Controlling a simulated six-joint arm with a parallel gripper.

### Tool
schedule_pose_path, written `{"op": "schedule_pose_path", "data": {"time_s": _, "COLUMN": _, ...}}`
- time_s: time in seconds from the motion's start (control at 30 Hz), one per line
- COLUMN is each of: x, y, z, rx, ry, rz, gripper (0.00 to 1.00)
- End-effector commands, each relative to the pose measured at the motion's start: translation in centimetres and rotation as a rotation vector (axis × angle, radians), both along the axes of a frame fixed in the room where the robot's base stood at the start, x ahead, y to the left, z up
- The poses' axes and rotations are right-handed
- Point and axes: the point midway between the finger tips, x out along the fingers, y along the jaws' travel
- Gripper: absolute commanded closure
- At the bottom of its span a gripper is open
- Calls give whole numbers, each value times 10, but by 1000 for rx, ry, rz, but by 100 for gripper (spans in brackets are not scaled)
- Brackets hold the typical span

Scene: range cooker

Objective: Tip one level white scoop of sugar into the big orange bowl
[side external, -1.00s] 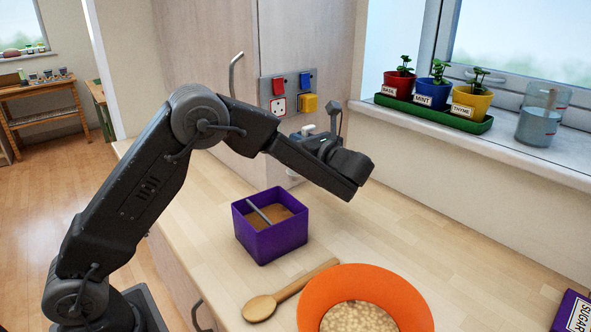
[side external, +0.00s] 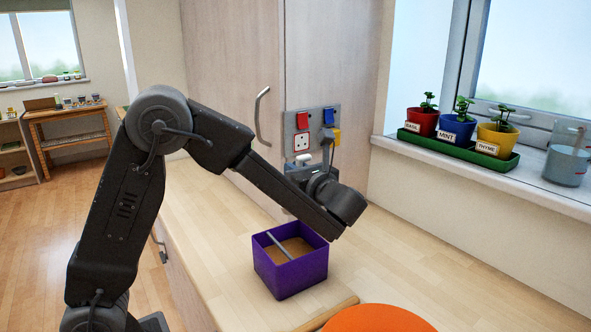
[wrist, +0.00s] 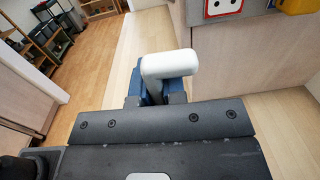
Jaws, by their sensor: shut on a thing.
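My gripper (side external: 312,172) is at the end of the arm, above and behind the purple box (side external: 276,278). In the wrist view my gripper (wrist: 165,92) is shut on the white scoop (wrist: 170,65); only a rounded, bent white part shows. A small white part of the scoop (side external: 303,160) shows in the side view. Its cup and any contents are hidden. The purple box holds brown sugar (side external: 295,248), with a thin grey bar (side external: 278,245) leaning in it.
A wooden spoon's handle (side external: 330,312) lies beside the bowl. A socket panel (side external: 312,130) is on the cabinet behind my gripper. Herb pots in a green tray (side external: 460,150) and a glass jar (side external: 567,160) stand on the sill. The worktop right of the box is clear.

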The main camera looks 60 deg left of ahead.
Motion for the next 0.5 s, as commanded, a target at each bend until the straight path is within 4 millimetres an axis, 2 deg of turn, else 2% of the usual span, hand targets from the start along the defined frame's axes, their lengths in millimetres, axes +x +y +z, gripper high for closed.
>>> {"op": "schedule_pose_path", "data": {"time_s": 0.5, "x": 0, "y": 0, "z": -39, "rx": 1, "ry": 3, "rz": 0, "gripper": 100}}
